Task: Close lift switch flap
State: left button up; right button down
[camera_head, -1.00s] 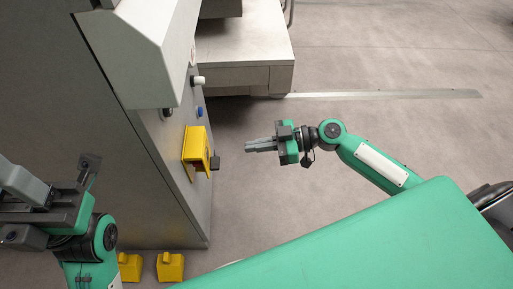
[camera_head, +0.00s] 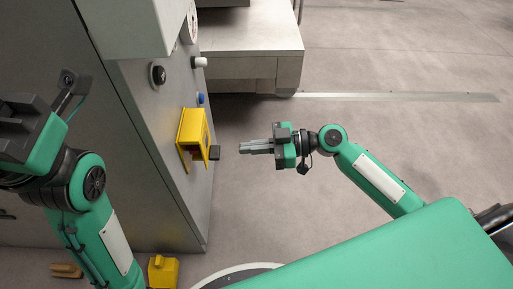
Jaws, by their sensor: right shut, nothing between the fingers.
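The yellow switch box (camera_head: 193,133) is mounted on the grey machine's side panel. Its front shows an opening with a dark inside. A small dark flap (camera_head: 214,153) sticks out at its right lower side; I cannot tell exactly how it is hinged. My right gripper (camera_head: 243,148) is shut and empty, its fingers pointing left at the flap, a short gap to the right of it. My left gripper (camera_head: 22,125) is at the far left in front of the machine, well apart from the box; its fingertips are not clearly seen.
A black knob (camera_head: 158,74), a white knob (camera_head: 199,62) and a blue button (camera_head: 201,99) sit on the panel above the box. A yellow pedal (camera_head: 163,272) stands on the floor below. A grey machine block (camera_head: 249,50) juts out behind. Floor to the right is open.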

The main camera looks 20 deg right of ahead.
jog(key=w+a+f+b, duration=0.1)
jog(key=a+f+b, duration=0.3)
jog(key=a, duration=0.1)
jog(key=shift+w, duration=0.3)
jog(key=shift+f, duration=0.1)
jog(key=shift+d, duration=0.1)
dwell(0.5)
